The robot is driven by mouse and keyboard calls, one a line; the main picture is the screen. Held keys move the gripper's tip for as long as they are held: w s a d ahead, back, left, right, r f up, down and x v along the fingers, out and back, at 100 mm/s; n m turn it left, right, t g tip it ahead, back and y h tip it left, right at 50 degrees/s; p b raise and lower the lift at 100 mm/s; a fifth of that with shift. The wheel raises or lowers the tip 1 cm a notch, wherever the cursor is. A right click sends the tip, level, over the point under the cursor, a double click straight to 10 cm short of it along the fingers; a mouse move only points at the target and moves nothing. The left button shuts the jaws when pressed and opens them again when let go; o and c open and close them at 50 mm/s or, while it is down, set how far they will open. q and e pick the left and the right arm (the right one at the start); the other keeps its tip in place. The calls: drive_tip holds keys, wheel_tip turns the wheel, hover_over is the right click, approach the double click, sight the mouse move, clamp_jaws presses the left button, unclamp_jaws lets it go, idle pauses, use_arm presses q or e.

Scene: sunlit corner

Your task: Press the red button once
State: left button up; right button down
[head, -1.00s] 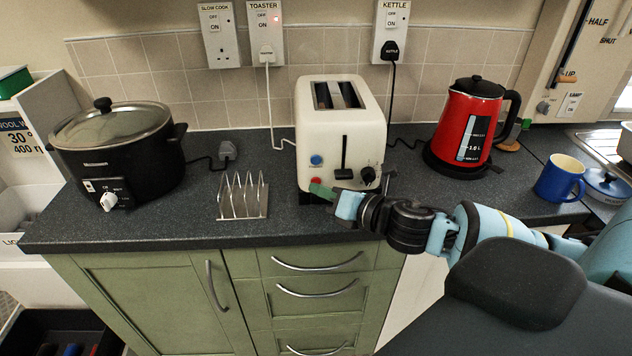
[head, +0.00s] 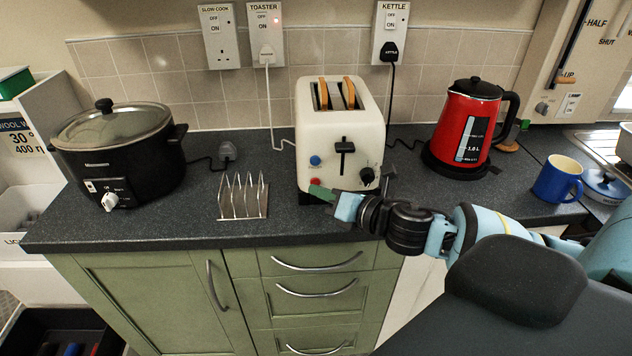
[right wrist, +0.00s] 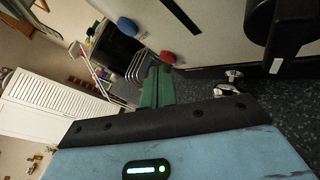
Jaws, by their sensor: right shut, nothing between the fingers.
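The red button (head: 316,182) is low on the left of the front of the cream toaster (head: 340,110), below a blue button (head: 315,160). It also shows in the right wrist view (right wrist: 167,57). My right gripper (head: 318,190) is shut and empty, its green fingertips (right wrist: 157,82) at the lower edge of the red button. I cannot tell whether they touch it. Two slices of toast (head: 349,93) stick up from the slots. The toaster's lever (head: 345,146) is up. My left gripper is not in view.
A wire toast rack (head: 243,196) stands left of the toaster. A black slow cooker (head: 118,150) is at the left, a red kettle (head: 470,125) and blue mug (head: 559,179) at the right. The worktop's front edge runs just below my right gripper.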

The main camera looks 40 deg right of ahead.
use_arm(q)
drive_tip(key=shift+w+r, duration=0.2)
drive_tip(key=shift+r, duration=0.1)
use_arm(e)
drive_tip(key=shift+s+a, duration=0.2)
drive_tip(key=shift+s, duration=0.15)
